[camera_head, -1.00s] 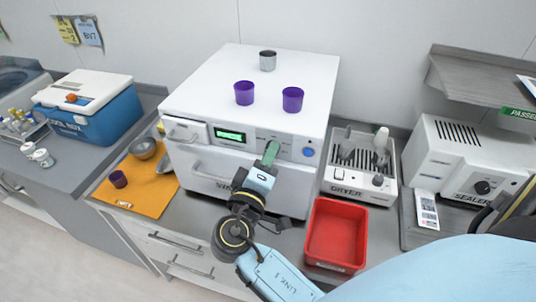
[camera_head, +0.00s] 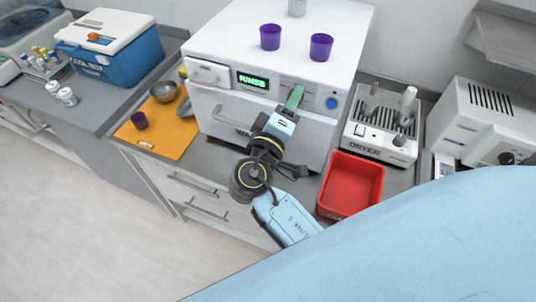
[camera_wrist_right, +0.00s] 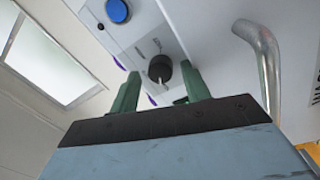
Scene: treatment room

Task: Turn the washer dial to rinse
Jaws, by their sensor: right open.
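The washer (camera_head: 225,112) is a white box with a lit green display (camera_head: 252,80) and a control panel on its front. Its black dial (camera_wrist_right: 160,68) shows in the right wrist view with a pale pointer mark; in the head view the gripper hides it. My right gripper (camera_head: 293,98) is at the panel, left of the blue button (camera_head: 332,103). In the wrist view the green fingers of the right gripper (camera_wrist_right: 160,80) are open, one on each side of the dial. I cannot tell whether they touch it. My left gripper is out of view.
Two purple cups (camera_head: 270,37) (camera_head: 321,46) and a metal cup (camera_head: 297,7) stand on the washer. A metal handle (camera_wrist_right: 258,55) is beside the gripper. The dryer (camera_head: 375,140) and a red bin (camera_head: 333,207) are on the right. An orange mat (camera_head: 160,141) lies left.

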